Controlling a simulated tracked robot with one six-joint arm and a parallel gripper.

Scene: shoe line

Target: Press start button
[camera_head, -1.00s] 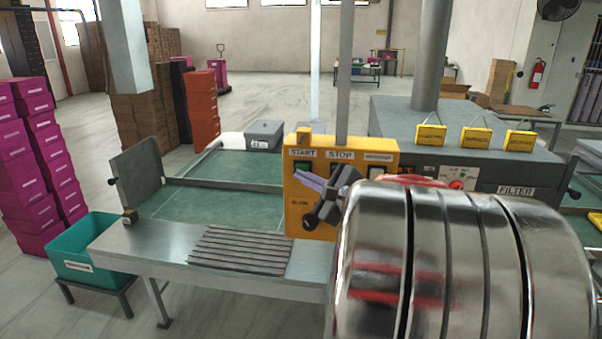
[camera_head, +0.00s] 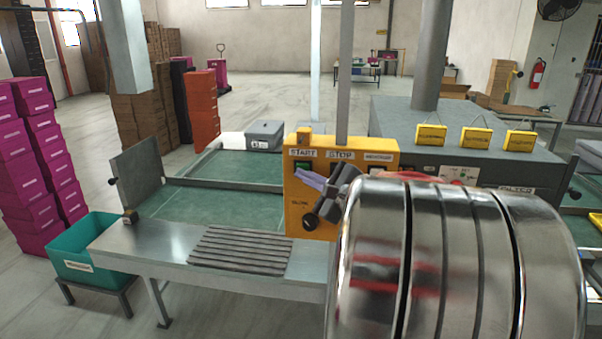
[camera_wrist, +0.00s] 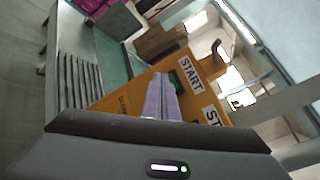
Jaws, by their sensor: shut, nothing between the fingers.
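The yellow control panel (camera_head: 318,228) stands at the end of the steel table and carries START and STOP labels. The green start button (camera_head: 303,168) sits under the START label, just above and behind my fingertips. My gripper (camera_head: 301,174) is shut and empty, its pale purple fingers pointing at the panel just below the button. In the wrist view, the closed fingers (camera_wrist: 160,82) reach toward the green button (camera_wrist: 184,84), which lies right beside their tips and is partly hidden. I cannot tell whether they touch it. The STOP button is hidden behind my gripper.
A ribbed mat (camera_head: 240,250) lies on the steel table (camera_head: 150,243). A grey box (camera_head: 264,134) stands behind, left of the panel. A teal bin (camera_head: 88,262) is at the left front. A grey machine with yellow tags (camera_head: 475,138) is at right.

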